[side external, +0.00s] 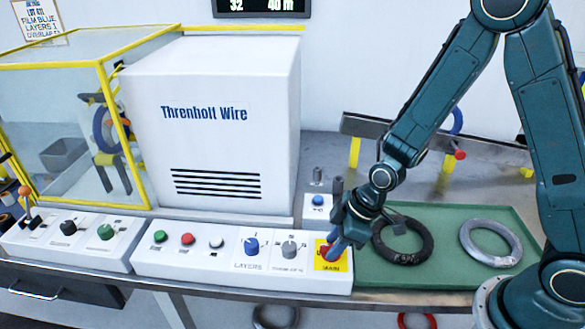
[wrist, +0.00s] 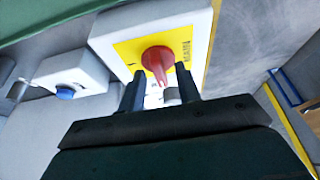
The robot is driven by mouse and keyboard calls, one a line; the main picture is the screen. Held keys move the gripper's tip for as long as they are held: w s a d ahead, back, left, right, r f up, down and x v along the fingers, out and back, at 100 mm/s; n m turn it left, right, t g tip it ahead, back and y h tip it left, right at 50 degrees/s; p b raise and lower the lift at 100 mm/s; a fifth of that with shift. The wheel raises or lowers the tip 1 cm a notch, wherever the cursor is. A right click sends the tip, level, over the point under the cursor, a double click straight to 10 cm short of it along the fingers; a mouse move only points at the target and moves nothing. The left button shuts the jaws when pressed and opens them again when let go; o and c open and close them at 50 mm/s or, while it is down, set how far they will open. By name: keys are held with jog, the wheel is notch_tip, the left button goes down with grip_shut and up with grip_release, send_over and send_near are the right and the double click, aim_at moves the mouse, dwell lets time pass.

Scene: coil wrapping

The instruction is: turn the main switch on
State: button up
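The main switch is a red rotary knob on a yellow plate (wrist: 128,50) at the right end of the front control panel. In the wrist view the red knob (wrist: 157,58) has a tapered pointer directed toward my gripper (wrist: 160,73). The two dark fingers stand on either side of the pointer's end, with visible gaps, so the gripper is open. Whether the fingertips are down at the knob's height is hard to tell. In the side view my gripper (side external: 336,243) points down over the yellow plate (side external: 330,262) and hides part of the knob.
Left of the plate are a grey knob (side external: 289,249), a blue LAYERS knob (side external: 251,246) and several push buttons. A small box with a blue button (side external: 318,200) stands behind. A green tray (side external: 450,272) holds a black coil (side external: 420,252) and a grey coil (side external: 490,243) to the right.

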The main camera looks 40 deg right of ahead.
grip_shut()
jog(key=shift+m, duration=0.5)
jog(key=m+t+h, duration=0.1)
jog(key=m, duration=0.2)
jog(key=shift+s+a+m, duration=0.1)
jog(key=shift+m, duration=0.2)
jog(key=m+h, duration=0.2)
jog(key=m, duration=0.2)
jog(key=shift+a, duration=0.15)
jog(key=m+h, duration=0.2)
jog(key=m, duration=0.3)
jog(key=shift+a, duration=0.1)
jog(key=shift+m+g+h, duration=0.6)
jog(key=shift+m+h, duration=0.1)
jog(key=shift+m, duration=1.5)
jog(key=shift+o, duration=0.2)
grip_release()
